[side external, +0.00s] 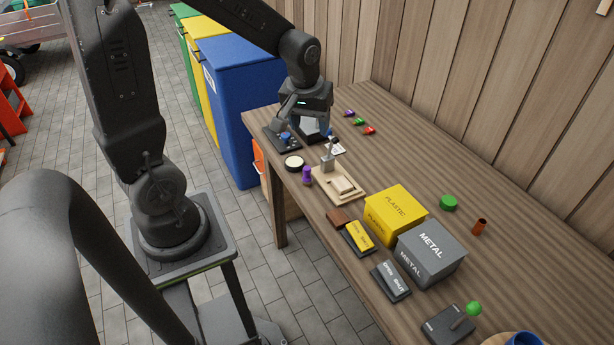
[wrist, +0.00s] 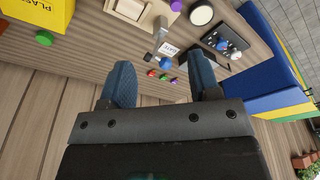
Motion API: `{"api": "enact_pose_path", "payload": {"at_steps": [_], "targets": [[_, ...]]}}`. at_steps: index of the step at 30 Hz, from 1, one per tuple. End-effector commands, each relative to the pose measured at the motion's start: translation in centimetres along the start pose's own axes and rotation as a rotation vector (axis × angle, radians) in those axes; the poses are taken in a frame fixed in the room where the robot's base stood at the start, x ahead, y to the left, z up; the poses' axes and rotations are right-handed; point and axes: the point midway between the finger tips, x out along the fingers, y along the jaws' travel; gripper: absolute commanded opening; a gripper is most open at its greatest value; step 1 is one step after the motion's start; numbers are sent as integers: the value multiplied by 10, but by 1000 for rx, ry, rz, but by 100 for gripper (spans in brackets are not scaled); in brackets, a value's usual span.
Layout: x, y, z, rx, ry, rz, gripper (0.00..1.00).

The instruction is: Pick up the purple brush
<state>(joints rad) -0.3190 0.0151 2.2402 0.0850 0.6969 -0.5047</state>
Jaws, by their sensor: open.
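A purple upright piece (side external: 306,174), which looks like the purple brush, stands near the bench's front edge, left of a light wooden board. It also shows at the top of the wrist view (wrist: 176,5), partly cut off. A smaller purple piece (side external: 348,113) lies farther back in a row with a green and a red piece; the wrist view shows it too (wrist: 173,80). My gripper (wrist: 161,75) is open and empty, its blue fingers spread wide. In the side view my gripper (side external: 317,125) hangs over the far-left end of the bench, behind the upright purple piece and apart from it.
A wooden board (side external: 327,173) with a metal lever and block stands beside the upright purple piece, with a round white-topped disc (side external: 294,162) near. A dark panel with a blue knob (side external: 285,135) lies left. Yellow (side external: 396,213) and grey (side external: 432,250) boxes stand right.

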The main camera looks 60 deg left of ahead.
Motion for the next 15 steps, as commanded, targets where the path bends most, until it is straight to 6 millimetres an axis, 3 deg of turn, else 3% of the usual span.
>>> {"api": "enact_pose_path", "payload": {"at_steps": [1, 4, 15], "targets": [[18, -6, -9, -56, -25, -21, 56], [41, -14, -19, -140, -51, -46, 56], [89, -24, -24, -217, -77, -70, 56]]}}
